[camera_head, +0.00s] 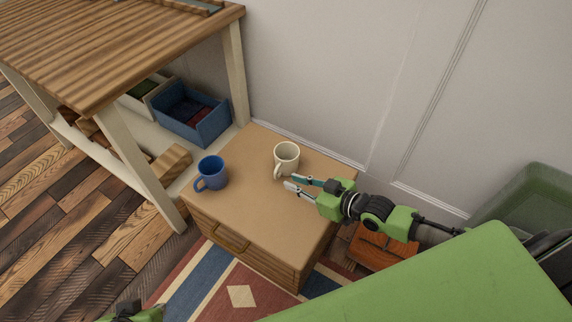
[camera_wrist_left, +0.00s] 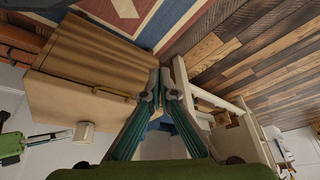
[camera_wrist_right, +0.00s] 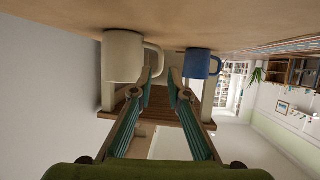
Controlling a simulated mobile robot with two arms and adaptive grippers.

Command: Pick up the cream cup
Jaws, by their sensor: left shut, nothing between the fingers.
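The cream cup (camera_head: 287,155) stands upright on the small wooden cabinet (camera_head: 255,205), near its back edge, with its handle toward the front left. My right gripper (camera_head: 291,181) is open and empty just in front of the cup, with its fingertips near the handle. In the right wrist view the cream cup (camera_wrist_right: 122,57) is beside the left finger, its handle close to that fingertip; I cannot tell whether they touch. My left gripper (camera_wrist_left: 159,88) is shut and empty, away from the cup; only part of it shows at the head view's bottom edge.
A blue mug (camera_head: 211,172) stands on the cabinet, left of the cream cup. A wooden table (camera_head: 115,45) with a shelf holding a blue bin (camera_head: 190,118) is at the left. The wall (camera_head: 330,70) is close behind the cabinet. The cabinet's front top is clear.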

